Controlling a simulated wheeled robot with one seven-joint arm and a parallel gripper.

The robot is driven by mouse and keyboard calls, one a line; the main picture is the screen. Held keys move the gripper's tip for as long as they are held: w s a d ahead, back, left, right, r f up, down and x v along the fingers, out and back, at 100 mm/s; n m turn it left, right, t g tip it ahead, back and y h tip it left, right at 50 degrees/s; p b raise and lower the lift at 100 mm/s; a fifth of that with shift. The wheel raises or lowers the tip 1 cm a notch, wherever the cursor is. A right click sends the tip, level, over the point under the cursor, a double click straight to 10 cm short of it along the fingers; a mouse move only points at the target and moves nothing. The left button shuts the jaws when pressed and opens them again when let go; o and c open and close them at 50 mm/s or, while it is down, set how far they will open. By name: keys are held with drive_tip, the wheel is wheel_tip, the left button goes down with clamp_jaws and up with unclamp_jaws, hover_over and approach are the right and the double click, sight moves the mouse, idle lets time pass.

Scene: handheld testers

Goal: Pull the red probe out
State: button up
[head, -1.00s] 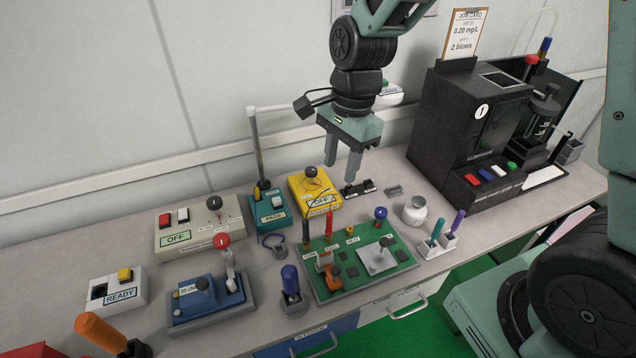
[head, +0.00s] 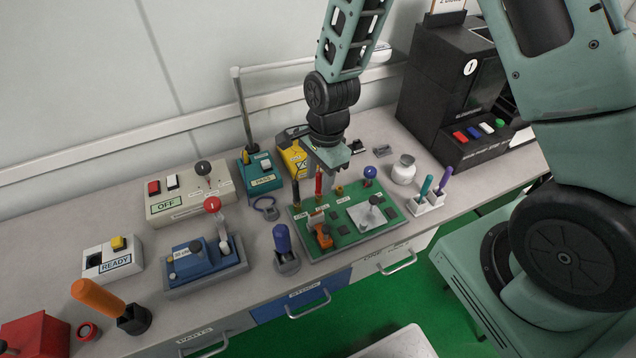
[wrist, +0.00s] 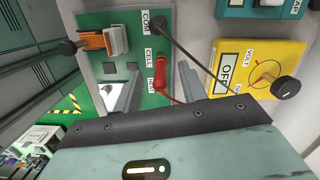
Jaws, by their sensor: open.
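The red probe (head: 318,181) stands at the back edge of the green tester board (head: 297,222), and its red lead shows in the wrist view. My gripper (head: 327,186) is open and low over the back of the board. In the wrist view the red probe (wrist: 159,74) lies between the two spread fingers of my gripper (wrist: 159,78), with space on both sides. The probe is near the CELL label; its exact socket is hard to tell. A black probe (wrist: 157,24) sits by the COM label, also seen in the head view (head: 296,193).
The yellow meter (wrist: 232,58), showing OFF, is close beside the board, partly hidden behind my arm in the head view. An orange clip (head: 323,237) and a blue knob (head: 370,172) stand on the board. A teal box (head: 263,181) is behind left.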

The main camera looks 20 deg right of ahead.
drive_tip(key=shift+a+f, duration=0.2)
drive_tip(key=shift+f, duration=1.25)
clamp_jaws()
